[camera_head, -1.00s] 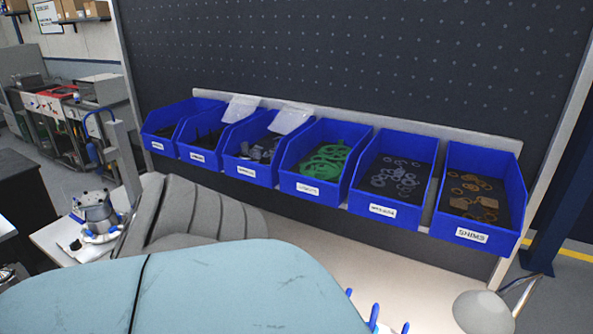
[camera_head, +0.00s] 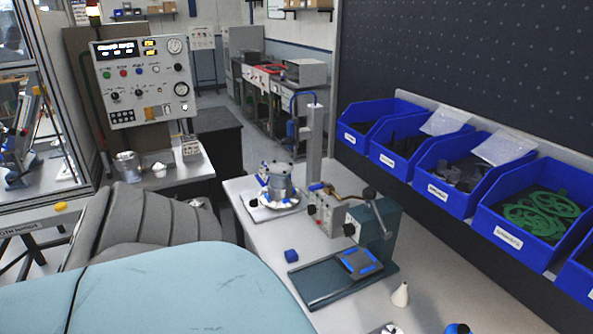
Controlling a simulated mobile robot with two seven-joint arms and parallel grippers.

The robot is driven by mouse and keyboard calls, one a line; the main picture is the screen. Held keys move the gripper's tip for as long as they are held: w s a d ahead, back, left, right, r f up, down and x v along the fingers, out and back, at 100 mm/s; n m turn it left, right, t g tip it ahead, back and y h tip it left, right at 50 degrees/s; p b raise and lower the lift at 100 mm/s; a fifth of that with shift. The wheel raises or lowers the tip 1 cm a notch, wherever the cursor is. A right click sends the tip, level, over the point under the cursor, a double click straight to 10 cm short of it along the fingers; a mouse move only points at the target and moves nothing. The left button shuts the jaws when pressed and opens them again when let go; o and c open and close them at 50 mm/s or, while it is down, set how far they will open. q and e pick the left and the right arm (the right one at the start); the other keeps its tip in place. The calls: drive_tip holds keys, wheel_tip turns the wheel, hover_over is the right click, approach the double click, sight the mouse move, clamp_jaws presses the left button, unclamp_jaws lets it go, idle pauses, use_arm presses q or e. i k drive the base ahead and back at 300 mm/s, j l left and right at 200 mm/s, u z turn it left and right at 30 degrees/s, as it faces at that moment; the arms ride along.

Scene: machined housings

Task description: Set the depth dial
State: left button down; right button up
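No part is clearly readable as the depth dial. A bench press-like device (camera_head: 376,232) with a lever, a flat base and a blue-edged plate stands on the light bench. Joined to or beside it is a small grey box (camera_head: 325,214) with red and dark knobs on its face; their markings are too small to read. Behind it a round metal housing (camera_head: 279,183) sits on a fixture with blue clamps. A wall control panel (camera_head: 145,80) with gauges, knobs and lit displays stands at the back left. Neither of my grippers shows.
Blue bins (camera_head: 461,176) line the right, above the bench. A glazed enclosure (camera_head: 40,110) stands far left.

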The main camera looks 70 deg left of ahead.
sight(350, 229)
drive_tip(key=u, duration=1.6)
drive_tip(key=i+j+u, duration=0.15)
drive_tip(key=j, duration=0.2)
drive_tip(key=j+u, duration=0.2)
drive_tip(key=j, duration=0.15)
drive_tip(key=i+j+u, duration=0.15)
drive_tip(key=j, duration=0.2)
